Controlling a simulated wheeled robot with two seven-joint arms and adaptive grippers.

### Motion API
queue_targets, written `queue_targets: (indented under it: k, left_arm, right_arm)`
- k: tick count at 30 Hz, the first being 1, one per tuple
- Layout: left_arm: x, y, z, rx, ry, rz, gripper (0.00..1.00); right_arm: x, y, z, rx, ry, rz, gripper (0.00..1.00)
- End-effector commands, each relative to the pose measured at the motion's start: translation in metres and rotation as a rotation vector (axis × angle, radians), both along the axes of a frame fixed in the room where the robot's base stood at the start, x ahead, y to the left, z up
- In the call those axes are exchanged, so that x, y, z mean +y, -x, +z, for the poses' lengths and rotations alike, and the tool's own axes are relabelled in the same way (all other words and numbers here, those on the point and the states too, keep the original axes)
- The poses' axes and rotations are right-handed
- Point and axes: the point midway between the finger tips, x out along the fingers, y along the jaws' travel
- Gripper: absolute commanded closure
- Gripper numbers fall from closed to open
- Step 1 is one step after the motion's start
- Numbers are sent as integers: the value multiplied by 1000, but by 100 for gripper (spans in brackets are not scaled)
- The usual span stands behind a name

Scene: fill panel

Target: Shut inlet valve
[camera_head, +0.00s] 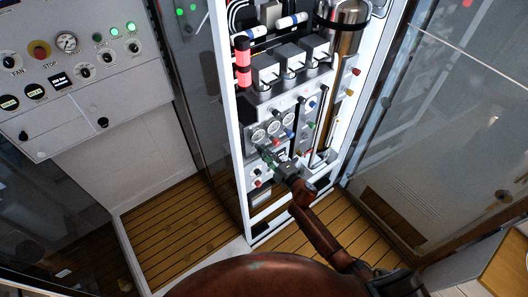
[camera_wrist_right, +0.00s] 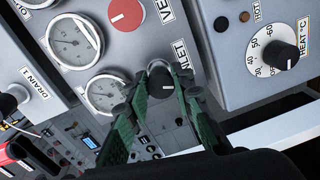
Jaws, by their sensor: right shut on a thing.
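The inlet valve is a dark round knob (camera_wrist_right: 160,80) with a pale pointer line, on a grey panel beside a label reading "…NLET" in the right wrist view. My right gripper (camera_wrist_right: 162,92) has its green fingers on either side of this knob and is shut on it. In the head view my right gripper (camera_head: 268,154) reaches the cabinet panel just below the round gauges; the knob is hidden there by the fingers. My left gripper is in neither view.
A red knob (camera_wrist_right: 126,14) and two white gauges (camera_wrist_right: 74,41) sit close by in the wrist view. A box with a heat dial (camera_wrist_right: 281,55) stands out at the right. Glass doors (camera_head: 440,130) flank the open cabinet. A control panel (camera_head: 75,70) is at the left.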

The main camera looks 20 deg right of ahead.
Motion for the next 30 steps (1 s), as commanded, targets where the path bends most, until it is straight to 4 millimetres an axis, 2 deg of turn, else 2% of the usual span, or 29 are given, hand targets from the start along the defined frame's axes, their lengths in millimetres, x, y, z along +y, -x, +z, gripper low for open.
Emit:
queue_targets:
  k: [30]
  left_arm:
    - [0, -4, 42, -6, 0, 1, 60]
  right_arm:
    - [2, 1, -4, 332, -905, -2, 100]
